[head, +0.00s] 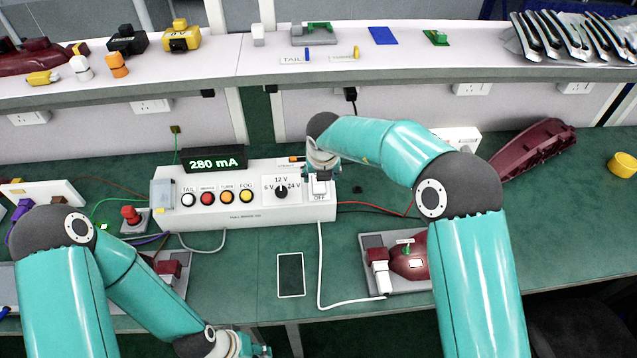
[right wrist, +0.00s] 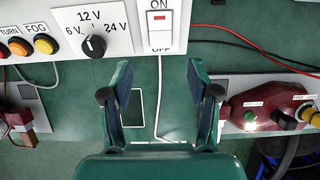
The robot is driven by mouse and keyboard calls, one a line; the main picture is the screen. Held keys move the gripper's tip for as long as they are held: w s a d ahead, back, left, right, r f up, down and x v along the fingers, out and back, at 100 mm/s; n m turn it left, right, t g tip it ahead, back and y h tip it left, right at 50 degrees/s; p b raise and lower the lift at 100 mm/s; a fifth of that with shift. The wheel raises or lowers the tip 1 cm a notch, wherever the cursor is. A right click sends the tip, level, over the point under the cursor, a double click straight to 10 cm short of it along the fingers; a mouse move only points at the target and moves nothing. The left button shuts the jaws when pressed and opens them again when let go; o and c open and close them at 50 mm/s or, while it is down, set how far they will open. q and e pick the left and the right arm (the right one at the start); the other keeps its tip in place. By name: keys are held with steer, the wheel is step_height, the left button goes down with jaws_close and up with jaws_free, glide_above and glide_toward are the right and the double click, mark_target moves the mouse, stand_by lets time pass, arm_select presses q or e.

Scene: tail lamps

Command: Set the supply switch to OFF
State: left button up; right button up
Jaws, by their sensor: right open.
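The supply switch is a white rocker with a red mark, ON above and OFF below, on the front of the white supply box. It shows in the right wrist view (right wrist: 159,22) and partly behind my gripper in the head view (head: 319,188). I cannot tell which end is pressed in. The box's display (head: 214,163) reads 280 mA in green. My right gripper (head: 320,168) is at the switch, its fingers apart and empty. In the right wrist view my right gripper (right wrist: 159,78) has its fingertips below the switch in the picture. My left gripper (head: 258,350) is low at the bottom edge, partly cut off.
The box also has a voltage knob (head: 281,191) and several coloured buttons left of the switch. A red emergency button (head: 131,215) stands left of the box. A red lamp (head: 410,258) lies on a grey fixture at right. A dark phone-like panel (head: 290,275) lies in front.

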mark_target(319, 188)
steer(key=p+x, duration=0.1)
steer(key=x, duration=0.8)
steer(key=shift+p, duration=0.3)
